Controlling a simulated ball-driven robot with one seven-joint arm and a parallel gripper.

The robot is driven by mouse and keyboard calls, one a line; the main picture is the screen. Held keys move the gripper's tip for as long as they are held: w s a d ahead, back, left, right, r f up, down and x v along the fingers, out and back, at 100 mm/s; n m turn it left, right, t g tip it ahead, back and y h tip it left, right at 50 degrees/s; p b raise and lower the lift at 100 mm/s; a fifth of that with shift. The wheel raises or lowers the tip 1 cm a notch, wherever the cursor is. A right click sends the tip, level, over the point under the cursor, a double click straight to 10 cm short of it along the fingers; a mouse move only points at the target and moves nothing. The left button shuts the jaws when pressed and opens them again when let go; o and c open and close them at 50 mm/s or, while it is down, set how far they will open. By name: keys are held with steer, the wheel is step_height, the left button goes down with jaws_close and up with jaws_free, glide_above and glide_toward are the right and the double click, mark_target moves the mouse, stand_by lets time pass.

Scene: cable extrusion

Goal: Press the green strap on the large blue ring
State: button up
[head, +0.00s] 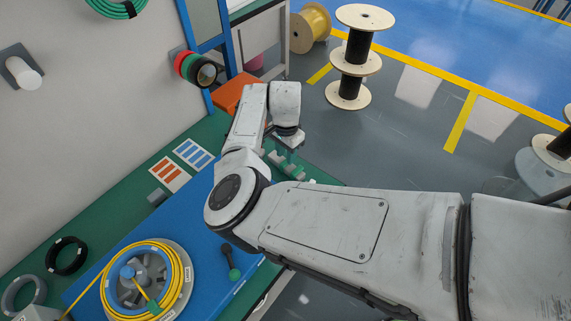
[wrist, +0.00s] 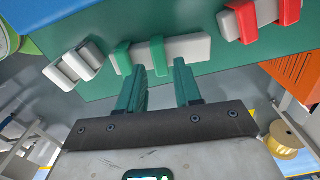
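In the wrist view, a white bar (wrist: 185,48) carries two green straps; one green strap (wrist: 157,55) is near its middle and the other green strap (wrist: 121,58) is near its left end. My gripper (wrist: 161,71) has two green fingers spread apart with nothing between them. Its fingertips appear just below the bar in the picture; whether they touch it I cannot tell. In the head view, my gripper is largely hidden by my wrist, near the strap holders (head: 286,165).
In the wrist view, a bar with red straps (wrist: 236,27) is at the right and a bar with white straps (wrist: 82,62) at the left. The green table (head: 185,130) carries a blue mat (head: 205,290), black coil (head: 66,256) and grey coil (head: 24,292). An orange box (head: 238,90) is behind.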

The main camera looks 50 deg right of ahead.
steer(key=shift+f+b, duration=0.9)
steer(key=shift+f, duration=0.45)
steer(key=shift+r+p, duration=0.15)
steer(key=shift+p, duration=0.15)
steer(key=c, duration=0.6)
step_height(320, 180, up, 8)
steer(key=p, duration=0.7)
stand_by(0.3)
